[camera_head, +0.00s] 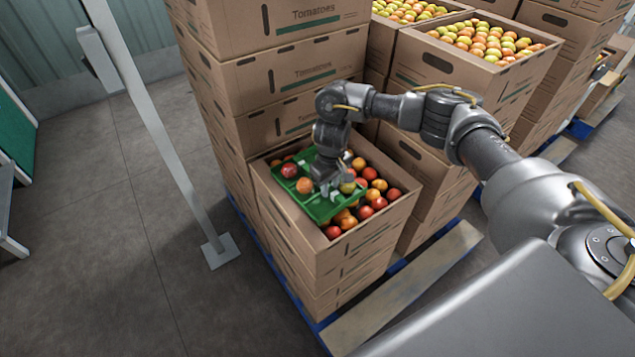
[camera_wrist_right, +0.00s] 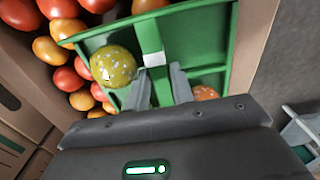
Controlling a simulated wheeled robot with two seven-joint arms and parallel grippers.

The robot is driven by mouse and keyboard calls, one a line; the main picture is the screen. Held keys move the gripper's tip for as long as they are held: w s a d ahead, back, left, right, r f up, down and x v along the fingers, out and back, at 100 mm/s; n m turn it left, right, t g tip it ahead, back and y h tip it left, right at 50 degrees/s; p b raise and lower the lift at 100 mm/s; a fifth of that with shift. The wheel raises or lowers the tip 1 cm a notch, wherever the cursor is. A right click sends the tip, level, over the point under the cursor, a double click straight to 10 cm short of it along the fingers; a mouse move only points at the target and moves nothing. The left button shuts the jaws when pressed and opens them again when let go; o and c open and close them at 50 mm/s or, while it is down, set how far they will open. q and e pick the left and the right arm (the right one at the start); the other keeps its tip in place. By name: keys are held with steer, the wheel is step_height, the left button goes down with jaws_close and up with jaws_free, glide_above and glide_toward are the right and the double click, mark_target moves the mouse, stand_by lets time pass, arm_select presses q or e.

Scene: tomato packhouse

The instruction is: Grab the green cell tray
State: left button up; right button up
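The green cell tray (camera_head: 319,207) lies tilted on loose tomatoes in the open top box of a front stack. It holds a few tomatoes in its cells. In the right wrist view the tray (camera_wrist_right: 205,45) shows its green walls, a white piece (camera_wrist_right: 152,58) on a divider, and a yellow-green speckled tomato (camera_wrist_right: 113,66) in one cell. My right gripper (camera_head: 331,187) is over the tray, pointing down. In the wrist view its fingers (camera_wrist_right: 160,73) are apart, either side of the divider near the white piece; contact cannot be told. My left gripper is not in view.
The carton (camera_head: 290,227) around the tray has raised walls. Tall stacked tomato boxes (camera_head: 290,75) stand behind, and more filled boxes (camera_head: 460,76) stand back right. A grey post (camera_head: 160,130) stands left. Open floor (camera_head: 90,260) lies at the left.

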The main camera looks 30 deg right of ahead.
steer(key=shift+f+p, duration=0.3)
steer(key=shift+p, duration=0.05)
stand_by(0.5)
jaws_close()
